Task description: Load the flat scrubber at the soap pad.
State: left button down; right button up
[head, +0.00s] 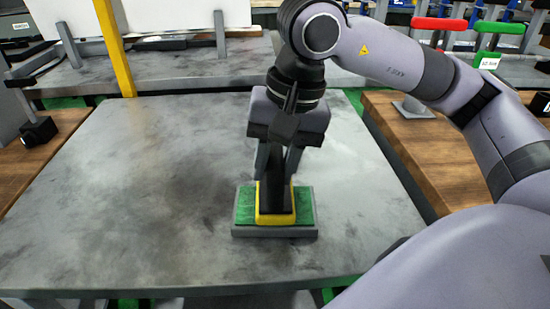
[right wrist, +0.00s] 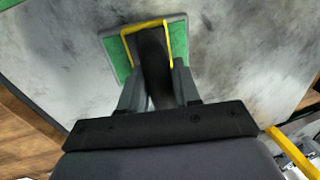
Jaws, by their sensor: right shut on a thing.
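The soap pad (head: 304,205) is a green pad on a grey base, lying on the grey metal table. The flat scrubber (head: 276,218) has a yellow rim and a dark upright handle. It stands on the middle of the pad, and green shows on both sides of it. My right gripper (head: 277,172) is above the pad, pointing down, shut on the scrubber's dark handle. In the right wrist view, the scrubber (right wrist: 154,50) reaches from between the fingers (right wrist: 158,90) to the green pad (right wrist: 179,40). The scrubber's underside is hidden. My left gripper is not in view.
The grey table (head: 120,190) is bare around the pad. A yellow post (head: 115,48) rises behind at the left. Wooden benches stand at the left (head: 40,160) and right (head: 445,170). Red and green handled items (head: 500,27) stand at the back right.

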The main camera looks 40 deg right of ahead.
jog(key=shift+f+b, duration=0.45)
jog(key=shift+b, duration=0.05)
dwell(1.0)
jog(key=shift+f+b, duration=0.1)
jog(key=shift+b, duration=0.2)
dwell(1.0)
dwell(0.5)
jog(key=shift+r+p, duration=0.5)
jog(key=shift+r, duration=0.2)
jog(key=shift+r+p, duration=1.8)
jog(key=shift+r, duration=1.1)
